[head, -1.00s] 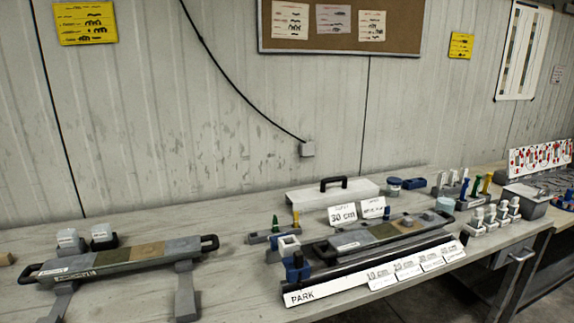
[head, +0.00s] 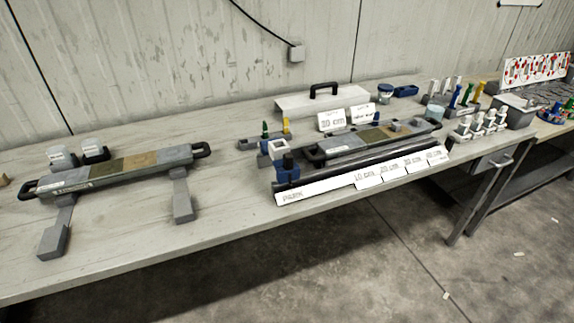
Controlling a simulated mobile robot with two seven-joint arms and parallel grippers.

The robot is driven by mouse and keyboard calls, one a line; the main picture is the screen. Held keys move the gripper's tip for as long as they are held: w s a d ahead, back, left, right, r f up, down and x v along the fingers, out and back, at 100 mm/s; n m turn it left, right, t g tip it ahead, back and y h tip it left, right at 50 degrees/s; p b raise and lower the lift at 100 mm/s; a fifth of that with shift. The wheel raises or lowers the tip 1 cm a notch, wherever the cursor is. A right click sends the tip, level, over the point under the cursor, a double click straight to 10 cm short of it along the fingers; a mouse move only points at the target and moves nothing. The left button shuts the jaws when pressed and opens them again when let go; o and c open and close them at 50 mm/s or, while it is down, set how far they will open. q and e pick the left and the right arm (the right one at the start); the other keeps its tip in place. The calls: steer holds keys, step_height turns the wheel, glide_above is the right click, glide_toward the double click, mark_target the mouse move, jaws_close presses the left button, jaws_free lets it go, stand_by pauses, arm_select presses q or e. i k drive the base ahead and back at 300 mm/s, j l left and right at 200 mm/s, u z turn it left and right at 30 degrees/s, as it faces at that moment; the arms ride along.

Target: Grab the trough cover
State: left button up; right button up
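The trough cover looks to be the long pale lid (head: 293,104) with a raised black handle (head: 324,90). It lies at the back of the bench, behind a long trough (head: 352,141) with grey, tan and green sections and black end handles. The front of the lid is partly hidden by small white signs. A second, similar sectioned trough (head: 112,170) rests on grey supports at the left. Neither of my grippers is in the head view.
A dark rail with a white PARK label strip (head: 320,189) runs along the bench's front edge. Small blue and white fixtures (head: 282,160) stand by the trough's left end.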

mark_target(299, 106)
steer(key=i+l, duration=0.15)
steer(key=l, duration=0.35)
steer(key=i+l+u, duration=0.1)
steer(key=l, duration=0.35)
steer(key=i+l, duration=0.15)
steer(key=l, duration=0.35)
steer(key=i+l+u, duration=0.1)
steer(key=l, duration=0.35)
